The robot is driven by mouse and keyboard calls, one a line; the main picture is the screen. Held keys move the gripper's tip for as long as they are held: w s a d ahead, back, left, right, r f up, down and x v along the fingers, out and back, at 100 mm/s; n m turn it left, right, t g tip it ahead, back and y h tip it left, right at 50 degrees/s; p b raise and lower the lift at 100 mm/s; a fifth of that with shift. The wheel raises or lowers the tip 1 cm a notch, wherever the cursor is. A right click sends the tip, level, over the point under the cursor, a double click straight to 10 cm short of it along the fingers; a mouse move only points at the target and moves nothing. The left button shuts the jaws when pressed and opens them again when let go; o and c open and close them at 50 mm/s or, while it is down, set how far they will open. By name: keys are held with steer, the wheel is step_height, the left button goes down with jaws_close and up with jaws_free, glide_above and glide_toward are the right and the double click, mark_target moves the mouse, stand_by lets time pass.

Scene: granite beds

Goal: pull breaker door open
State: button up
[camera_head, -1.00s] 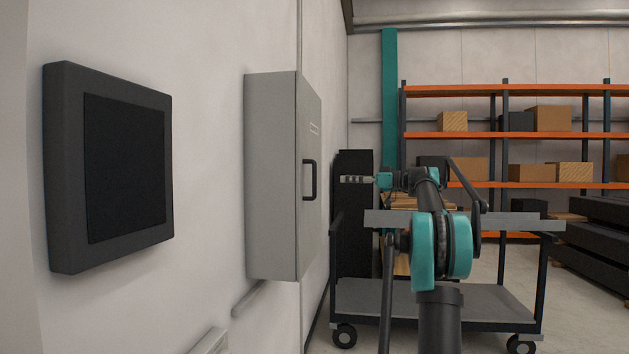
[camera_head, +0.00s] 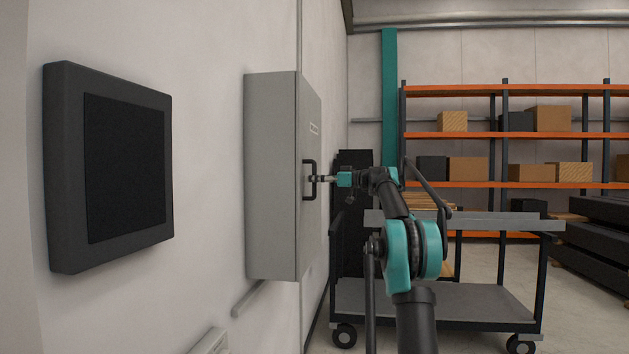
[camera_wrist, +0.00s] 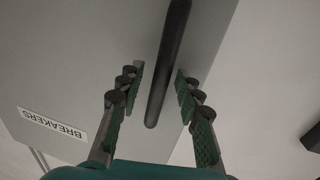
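The grey breaker cabinet (camera_head: 271,176) hangs on the left wall, and its door (camera_head: 311,235) looks closed. A black bar handle (camera_head: 304,179) stands upright on the door. In the wrist view the handle (camera_wrist: 167,65) lies between the two fingers of my gripper (camera_wrist: 160,85), with a gap on each side. A white label (camera_wrist: 52,123) reading BREAKERS shows on the door, upside down. My gripper (camera_head: 319,179) is open at the handle in the head view. I see no clear contact with the handle.
A dark panel (camera_head: 122,167) is fixed to the wall at left. A grey cart (camera_head: 440,297) stands behind my arm. Orange shelves (camera_head: 470,136) with boxes are at the back. Dark beams (camera_head: 593,226) lie at the right. Open floor shows between cart and beams.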

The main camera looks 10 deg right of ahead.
steer(key=shift+c, duration=0.2)
jaws_close()
steer(key=shift+d, duration=0.15)
